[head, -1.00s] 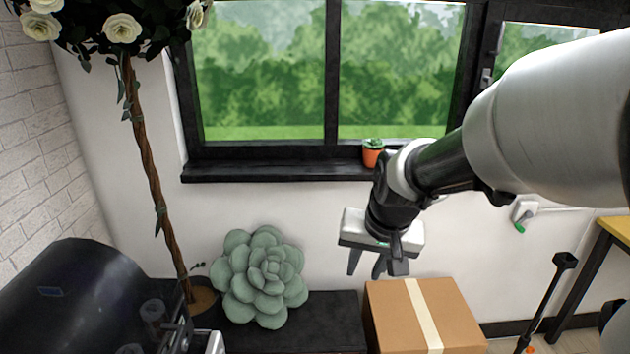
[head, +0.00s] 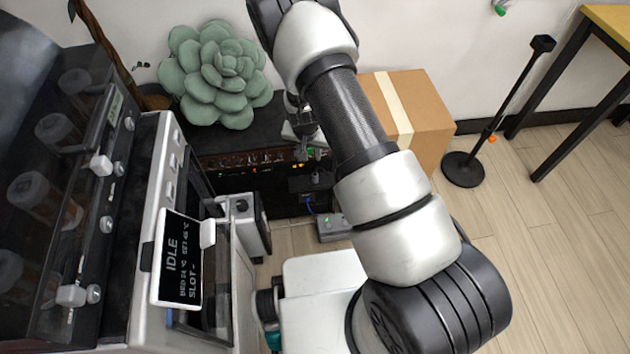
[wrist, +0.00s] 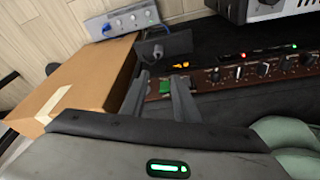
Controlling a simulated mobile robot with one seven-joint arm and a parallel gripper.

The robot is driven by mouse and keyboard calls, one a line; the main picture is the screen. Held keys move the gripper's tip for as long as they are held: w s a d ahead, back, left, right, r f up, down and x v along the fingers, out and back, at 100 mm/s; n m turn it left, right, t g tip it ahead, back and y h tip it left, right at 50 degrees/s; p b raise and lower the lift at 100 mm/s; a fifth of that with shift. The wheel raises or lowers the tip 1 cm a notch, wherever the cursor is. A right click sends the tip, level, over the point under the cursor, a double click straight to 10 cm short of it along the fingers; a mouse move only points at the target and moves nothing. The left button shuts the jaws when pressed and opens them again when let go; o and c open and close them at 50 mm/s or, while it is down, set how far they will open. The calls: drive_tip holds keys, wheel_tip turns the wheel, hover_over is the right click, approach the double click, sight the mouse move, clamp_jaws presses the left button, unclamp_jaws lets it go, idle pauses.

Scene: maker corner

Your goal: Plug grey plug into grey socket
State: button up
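I cannot pick out a grey plug or a grey socket for certain. A grey power strip (head: 335,226) with a small green light lies on the floor by the dark bench, and also shows in the wrist view (wrist: 118,22) with something blue at it. My gripper (head: 301,152) is above the brown control panel, partly hidden by my arm. In the wrist view its two fingers (wrist: 160,82) are apart, with no plug visible between them. A small green part (wrist: 172,88) shows by the right finger; whether it touches is unclear.
A dark box (head: 310,186) with a blue cable stands before the brown panel (head: 240,160). A cardboard box (head: 420,115) is right of the bench. A grey-green succulent cushion (head: 215,75) sits behind. A machine with a display (head: 178,262) fills the left.

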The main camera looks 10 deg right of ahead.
drive_tip(key=shift+f, duration=0.6)
drive_tip(key=b, duration=0.3)
approach(315, 175)
drive_tip(key=x, duration=0.5)
drive_tip(key=shift+w+f, duration=0.15)
drive_tip(key=shift+w, duration=0.2)
drive_tip(key=x, duration=0.1)
drive_tip(key=b+x, duration=0.1)
drive_tip(key=x, duration=0.1)
drive_tip(key=b+x, duration=0.1)
drive_tip(key=x, duration=0.1)
drive_tip(key=shift+s+f, duration=0.2)
drive_tip(key=shift+s, duration=0.05)
drive_tip(key=shift+c, duration=0.3)
clamp_jaws()
